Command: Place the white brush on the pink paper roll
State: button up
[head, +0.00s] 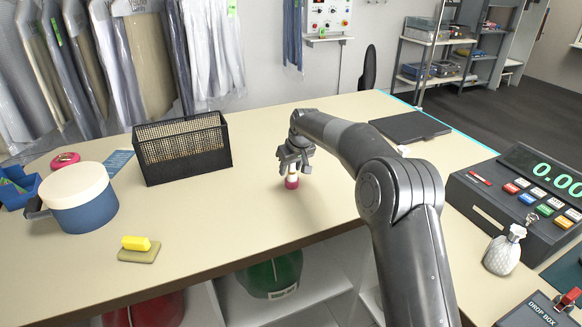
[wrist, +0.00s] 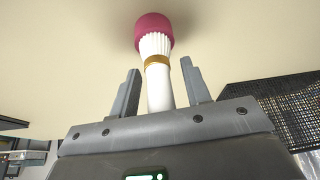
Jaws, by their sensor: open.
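The white brush (head: 291,177) stands upright on the counter, maroon end down. In the wrist view, the brush (wrist: 158,72) has a white handle, a gold band, a pleated white flare and the maroon end. My gripper (head: 293,160) is over it from above. In the wrist view, my gripper (wrist: 160,85) is open, with one finger on each side of the handle and visible gaps between. The handle's top is hidden by the gripper body. A small round pink roll (head: 66,160), seemingly the pink paper roll, lies flat at the counter's far left.
A black mesh basket (head: 182,148) stands between the roll and the brush. A blue pot with a cream lid (head: 80,198) is in front of the roll. A yellow block on a sponge (head: 138,248) lies near the front edge. A register (head: 520,190) is at right.

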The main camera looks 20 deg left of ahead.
jog(key=v, duration=1.2)
jog(key=shift+r, duration=0.2)
jog(key=s+d+r+m+t+h, duration=0.1)
jog(key=s+d+r+m, duration=0.15)
jog(key=s+d, duration=0.45)
jog(key=s+d+r+m+h, duration=0.1)
jog(key=s+d+r, duration=0.3)
jog(key=d, duration=0.6)
jog(key=s+d+r+m+t, duration=0.1)
jog(key=s+d+r, duration=0.35)
jog(key=d, duration=0.45)
jog(key=s+d+f+m, duration=0.2)
jog(key=s+d+f, duration=0.3)
jog(key=s, duration=0.7)
jog(key=s+d+f+m+h, duration=0.1)
jog(key=s+d+f+m, duration=0.2)
jog(key=s+d, duration=0.7)
jog(key=shift+s+d+f+m+t+h, duration=0.3)
jog(key=shift+s+f+m+t, duration=0.1)
jog(key=shift+s+f, duration=0.5)
